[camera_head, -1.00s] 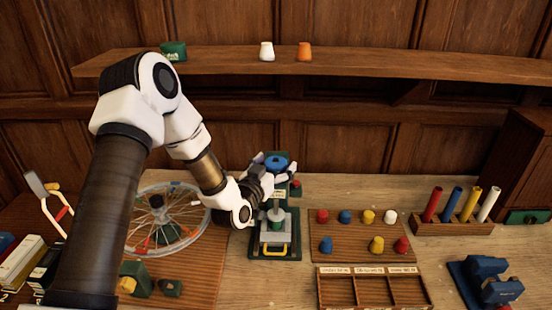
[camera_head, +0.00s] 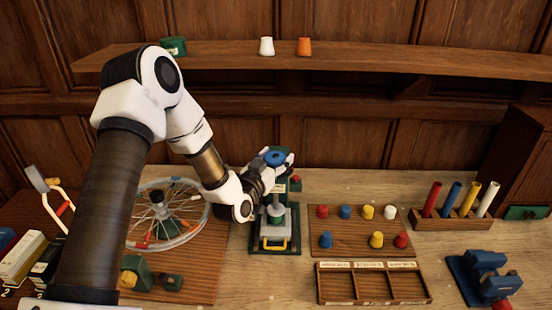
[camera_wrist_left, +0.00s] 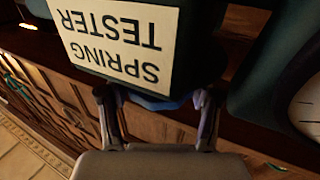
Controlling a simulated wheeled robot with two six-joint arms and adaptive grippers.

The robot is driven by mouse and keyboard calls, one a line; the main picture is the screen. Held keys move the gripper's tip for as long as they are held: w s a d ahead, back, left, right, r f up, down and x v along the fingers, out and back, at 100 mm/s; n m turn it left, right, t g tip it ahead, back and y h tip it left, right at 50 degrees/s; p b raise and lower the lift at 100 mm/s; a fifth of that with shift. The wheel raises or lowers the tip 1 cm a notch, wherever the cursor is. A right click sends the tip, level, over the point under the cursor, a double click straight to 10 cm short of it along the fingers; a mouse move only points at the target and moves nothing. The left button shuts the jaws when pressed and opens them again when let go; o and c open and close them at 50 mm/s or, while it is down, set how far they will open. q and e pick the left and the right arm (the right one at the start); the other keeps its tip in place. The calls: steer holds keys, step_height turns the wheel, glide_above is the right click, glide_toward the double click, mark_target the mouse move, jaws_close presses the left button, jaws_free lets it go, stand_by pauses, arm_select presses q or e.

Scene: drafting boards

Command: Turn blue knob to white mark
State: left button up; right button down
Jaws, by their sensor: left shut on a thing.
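The blue knob (camera_head: 273,157) sits at the top of the green spring tester (camera_head: 284,188), which stands on the bench at the middle. My left gripper (camera_head: 279,161) is at the knob with its fingers on either side, shut on it. In the left wrist view, a strip of the blue knob (camera_wrist_left: 155,103) shows between the two fingers, below the upside-down "SPRING TESTER" label (camera_wrist_left: 118,38). A pale dial face with tick marks (camera_wrist_left: 306,105) is cut off at the right edge there. I cannot make out the white mark. My right gripper is out of view.
A spoked wheel (camera_head: 140,232) lies left of the tester, beneath my left arm. A peg board (camera_head: 350,240) with coloured pegs and a divided tray (camera_head: 345,301) are to the right. A shelf (camera_head: 350,57) runs along the wall behind.

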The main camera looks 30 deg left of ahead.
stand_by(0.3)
arm_select(q)
steer(key=n+y+b, duration=0.1)
steer(key=y, duration=0.1)
steer(key=n+y+b, duration=0.1)
steer(key=y+b, duration=0.1)
steer(key=shift+d+f+n+g, duration=0.1)
steer(key=shift+f+n+g, duration=0.1)
steer(key=shift+n+g, duration=0.15)
steer(key=n+g+y+b, duration=0.2)
steer(key=y, duration=0.1)
steer(key=shift+w+r+n+y, duration=0.1)
steer(key=shift+n+y, duration=0.15)
steer(key=shift+y, duration=0.05)
steer(key=n+g+y, duration=0.2)
steer(key=g+y, duration=0.1)
steer(key=shift+n+b, duration=0.3)
steer(key=shift+n, duration=0.1)
steer(key=n+g+y, duration=0.2)
steer(key=n+g, duration=0.1)
steer(key=g, duration=0.1)
steer(key=n+g+y, duration=0.2)
steer(key=g, duration=0.1)
steer(key=shift+r+n+g+y, duration=0.1)
steer(key=shift+n+g+y, duration=0.2)
steer(key=shift+n+g, duration=0.1)
steer(key=o, duration=1.1)
steer(key=shift+o, duration=0.2)
